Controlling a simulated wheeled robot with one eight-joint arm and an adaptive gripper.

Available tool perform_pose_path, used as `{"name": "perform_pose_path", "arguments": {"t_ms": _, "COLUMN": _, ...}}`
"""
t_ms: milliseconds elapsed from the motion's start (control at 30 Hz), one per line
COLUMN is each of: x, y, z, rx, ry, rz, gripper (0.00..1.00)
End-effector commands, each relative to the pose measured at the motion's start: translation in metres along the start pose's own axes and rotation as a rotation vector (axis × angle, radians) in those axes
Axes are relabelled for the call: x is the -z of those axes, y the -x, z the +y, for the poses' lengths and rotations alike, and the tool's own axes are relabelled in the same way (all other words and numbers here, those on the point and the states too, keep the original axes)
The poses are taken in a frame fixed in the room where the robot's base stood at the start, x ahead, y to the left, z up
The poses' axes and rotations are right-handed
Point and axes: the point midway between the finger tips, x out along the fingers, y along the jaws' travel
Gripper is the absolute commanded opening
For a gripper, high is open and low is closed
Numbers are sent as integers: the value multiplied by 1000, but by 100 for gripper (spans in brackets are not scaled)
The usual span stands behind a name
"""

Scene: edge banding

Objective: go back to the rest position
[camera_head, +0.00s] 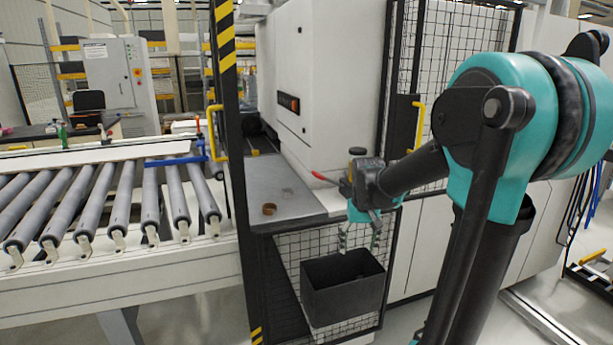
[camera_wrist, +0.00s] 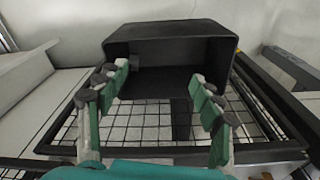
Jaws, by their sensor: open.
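My gripper (camera_head: 359,240) hangs at the end of my teal and black arm, pointing down above the black bin. In the wrist view my gripper (camera_wrist: 157,84) shows its two green fingers spread apart with nothing between them. The black bin (camera_head: 343,302) hangs on the mesh fence below the grey machine table.
A small brown ring-like object (camera_head: 269,209) lies on the grey machine table (camera_head: 262,183). A red-handled tool (camera_head: 323,177) is near the table's right edge. A yellow-black striped post (camera_head: 228,90) and roller conveyor (camera_head: 110,203) stand left. Mesh panels (camera_head: 455,60) stand behind my arm.

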Motion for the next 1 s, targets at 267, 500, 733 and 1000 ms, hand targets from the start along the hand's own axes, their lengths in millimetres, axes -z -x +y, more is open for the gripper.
{"name": "perform_pose_path", "arguments": {"t_ms": 267, "x": -108, "y": -43, "z": 15, "rx": -3, "ry": -25, "rz": 166, "gripper": 66}}
{"name": "perform_pose_path", "arguments": {"t_ms": 500, "x": -164, "y": -70, "z": 19, "rx": -8, "ry": -37, "rz": 258, "gripper": 66}}
{"name": "perform_pose_path", "arguments": {"t_ms": 733, "x": -173, "y": -75, "z": 20, "rx": -9, "ry": -39, "rz": 276, "gripper": 66}}
{"name": "perform_pose_path", "arguments": {"t_ms": 1000, "x": -173, "y": -75, "z": 20, "rx": -9, "ry": -39, "rz": 275, "gripper": 66}}
